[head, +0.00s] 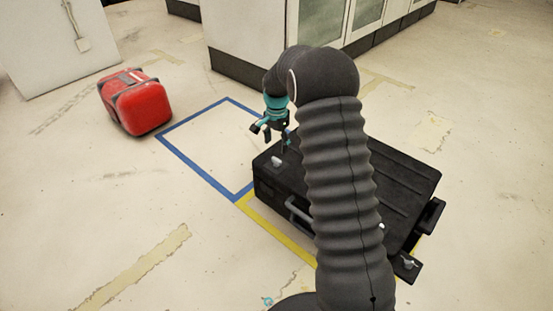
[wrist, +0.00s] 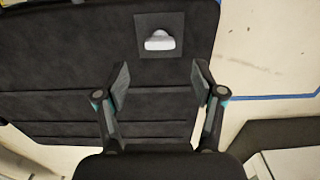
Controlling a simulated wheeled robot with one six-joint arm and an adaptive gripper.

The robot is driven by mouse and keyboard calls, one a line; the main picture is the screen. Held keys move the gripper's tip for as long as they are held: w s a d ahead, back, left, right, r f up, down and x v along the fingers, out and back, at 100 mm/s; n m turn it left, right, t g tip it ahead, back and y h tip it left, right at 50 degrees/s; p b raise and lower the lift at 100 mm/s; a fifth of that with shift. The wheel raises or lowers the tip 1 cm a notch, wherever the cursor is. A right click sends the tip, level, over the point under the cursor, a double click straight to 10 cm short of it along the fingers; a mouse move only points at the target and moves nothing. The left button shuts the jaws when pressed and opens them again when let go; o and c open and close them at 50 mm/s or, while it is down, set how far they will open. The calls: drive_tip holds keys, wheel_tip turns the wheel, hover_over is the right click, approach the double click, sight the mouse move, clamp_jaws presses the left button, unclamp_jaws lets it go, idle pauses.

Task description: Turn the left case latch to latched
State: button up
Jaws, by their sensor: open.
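The black case (head: 400,165) lies flat on the floor, partly hidden behind my arm. Its left latch (head: 277,162) is a small pale knob at the case's near left corner. In the wrist view the latch (wrist: 159,41) sits on a dark square plate, its wide side running left to right, beyond my fingertips. My gripper (head: 270,136) is above the left end of the case, close to the latch and apart from it. In the wrist view my gripper (wrist: 161,75) has its two fingers spread, with nothing between them. Whether the latch is latched I cannot tell.
A second pale latch (head: 409,264) is at the case's near right corner. A grey handle (head: 298,213) is on its front. A red case (head: 140,102) stands at the left. Blue tape (head: 196,169) and yellow tape (head: 278,241) mark the floor. Cabinets (head: 245,45) stand behind.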

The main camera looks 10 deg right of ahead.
sight(276, 159)
wheel_tip(276, 159, down, 7)
drive_tip(key=shift+b, duration=0.4)
drive_tip(key=c, duration=1.1)
